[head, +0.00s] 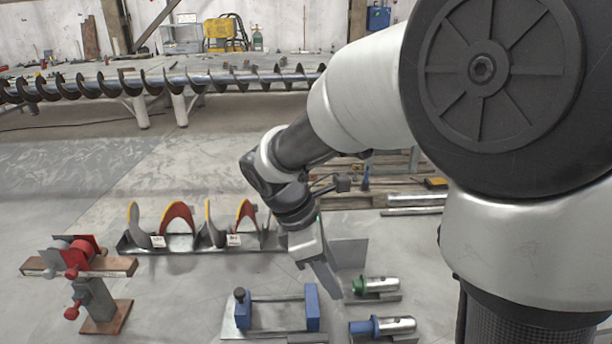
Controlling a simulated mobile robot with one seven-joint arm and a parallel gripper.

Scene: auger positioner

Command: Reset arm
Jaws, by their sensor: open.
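My arm reaches in from the right of the head view, its large joint filling the upper right. My gripper (335,290) hangs at the arm's end, tilted down to the right. Its fingers appear nearly edge-on, and I see nothing held between them. It is in front of a grey block (347,253) and above and to the left of a cylinder with a green end (376,285). A fixture with blue uprights (312,307) is below and to the left of the fingertips.
A rack with curved auger flights (190,248) stands left of the gripper. A red clamp stand (97,290) is at the far left. A blue-ended cylinder (383,327) lies at the bottom. A long auger (160,80) spans the back. Open floor (90,165) lies between.

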